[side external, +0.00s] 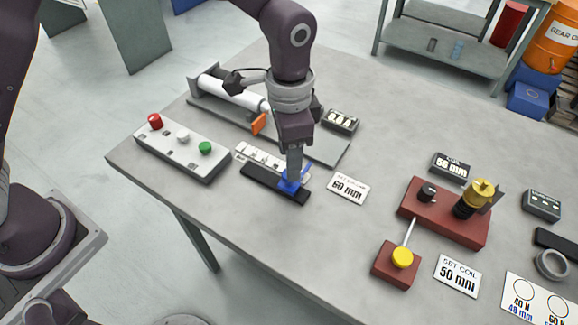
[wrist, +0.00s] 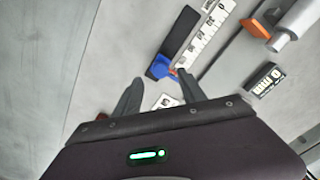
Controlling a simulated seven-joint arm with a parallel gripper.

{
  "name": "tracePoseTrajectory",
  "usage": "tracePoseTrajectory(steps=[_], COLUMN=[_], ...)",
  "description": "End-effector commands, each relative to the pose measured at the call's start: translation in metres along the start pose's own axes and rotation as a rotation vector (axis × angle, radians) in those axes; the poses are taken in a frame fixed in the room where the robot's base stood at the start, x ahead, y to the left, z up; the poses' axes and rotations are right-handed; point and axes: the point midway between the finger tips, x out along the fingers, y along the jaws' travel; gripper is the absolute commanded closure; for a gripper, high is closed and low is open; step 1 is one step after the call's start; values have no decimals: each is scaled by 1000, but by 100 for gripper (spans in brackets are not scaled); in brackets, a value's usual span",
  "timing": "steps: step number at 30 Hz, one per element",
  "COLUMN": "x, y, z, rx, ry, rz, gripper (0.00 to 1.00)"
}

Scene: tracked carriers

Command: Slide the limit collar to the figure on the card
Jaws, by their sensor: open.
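The blue limit collar (side external: 289,186) sits near the right end of a black rail (side external: 262,183), beside a white scale strip (side external: 257,156). In the wrist view the collar (wrist: 159,68) is at the near end of the rail (wrist: 181,30), with the scale (wrist: 208,38) alongside. My gripper (side external: 293,178) is open, pointing down at the collar. In the wrist view its fingertips (wrist: 160,76) are spread to either side of the collar; I cannot tell whether they touch it. The card (side external: 349,187) appears to read 60 mm; its setting text is blurred.
A box with red, white and green buttons (side external: 182,147) stands left of the rail. A white cylinder device with an orange pointer (side external: 259,123) and a small display (side external: 340,121) lie behind. A red coil fixture (side external: 444,213) stands right. The front table edge is clear.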

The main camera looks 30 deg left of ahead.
Motion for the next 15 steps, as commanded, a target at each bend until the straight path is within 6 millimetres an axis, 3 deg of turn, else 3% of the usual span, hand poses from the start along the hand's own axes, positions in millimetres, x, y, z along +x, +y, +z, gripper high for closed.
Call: tracePoseTrajectory(steps=[6, 15], x=[36, 41], y=[0, 0], z=[1, 0], rx=[-1, -2], ry=[-2, 1], rz=[1, 0], gripper=[52, 52])
